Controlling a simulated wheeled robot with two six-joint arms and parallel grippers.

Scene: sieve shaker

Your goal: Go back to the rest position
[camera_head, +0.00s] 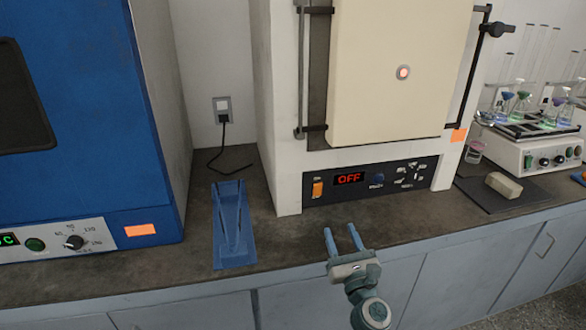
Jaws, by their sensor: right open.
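My right gripper (343,240) is in front of the counter, below the cream oven's control panel. Its two blue fingers stand apart, pointing at the counter edge, with nothing between them. My left gripper does not show. The cream oven (390,75) has its door shut, and its red display (349,179) reads "OFF". No sieve shaker that I can make out is in view.
At right are a dark mat (490,194) with a beige block (503,185), and a device with glassware (540,152). Counter front by my gripper is bare.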

